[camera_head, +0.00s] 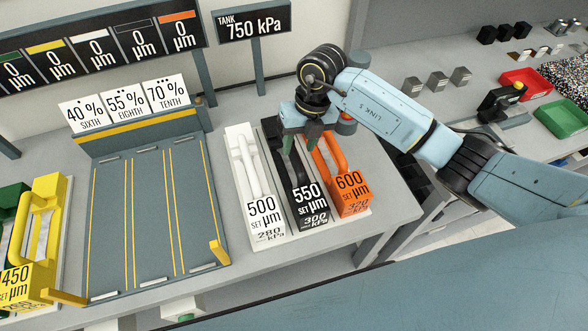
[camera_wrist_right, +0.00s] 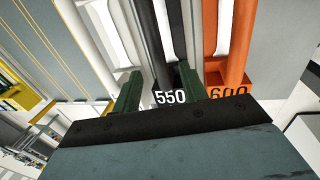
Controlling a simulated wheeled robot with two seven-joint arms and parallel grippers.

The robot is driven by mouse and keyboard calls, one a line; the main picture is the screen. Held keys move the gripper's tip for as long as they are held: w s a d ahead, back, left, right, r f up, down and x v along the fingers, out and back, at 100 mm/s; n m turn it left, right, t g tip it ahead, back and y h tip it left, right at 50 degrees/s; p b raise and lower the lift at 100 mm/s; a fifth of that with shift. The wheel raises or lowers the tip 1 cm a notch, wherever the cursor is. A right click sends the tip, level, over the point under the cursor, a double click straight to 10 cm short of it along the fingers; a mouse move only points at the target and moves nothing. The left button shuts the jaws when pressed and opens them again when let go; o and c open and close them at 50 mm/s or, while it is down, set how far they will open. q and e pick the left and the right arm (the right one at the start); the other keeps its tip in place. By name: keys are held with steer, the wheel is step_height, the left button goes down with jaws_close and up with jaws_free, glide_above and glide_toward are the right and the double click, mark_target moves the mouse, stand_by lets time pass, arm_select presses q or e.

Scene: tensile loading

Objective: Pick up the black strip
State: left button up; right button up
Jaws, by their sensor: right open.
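The black strip (camera_head: 309,200), marked 550 µm and 300 kPa, stands between the white 500 strip (camera_head: 262,215) and the orange 600 strip (camera_head: 350,190) on the bench. My right gripper (camera_head: 299,143) is over the far part of the black strip, pointing down with its green fingers apart. In the right wrist view, the open fingers (camera_wrist_right: 158,90) lie on either side of the black strip's bar (camera_wrist_right: 164,50). Whether they touch it I cannot tell. The gripper and arm hide the far end of the black strip. My left gripper is not in view.
Left of the strips is an empty grey tray (camera_head: 110,215) with yellow lines and a raised back. A yellow 450 strip (camera_head: 40,225) and a green one stand at far left. A tank sign (camera_head: 252,25) stands behind. Red (camera_head: 527,84) and green bins are at far right.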

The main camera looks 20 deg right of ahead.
mark_target(296, 157)
steer(key=shift+s+a+f+p, duration=0.1)
steer(key=shift+a+f, duration=0.1)
steer(key=shift+f, duration=0.8)
steer(key=shift+s+a+f+p, duration=0.15)
steer(key=shift+a+f, duration=0.1)
steer(key=shift+f, duration=0.7)
steer(key=shift+w+a+f+p, duration=0.1)
steer(key=shift+a+f, duration=0.1)
steer(key=shift+f, duration=0.8)
jaws_close()
steer(key=shift+r, duration=0.1)
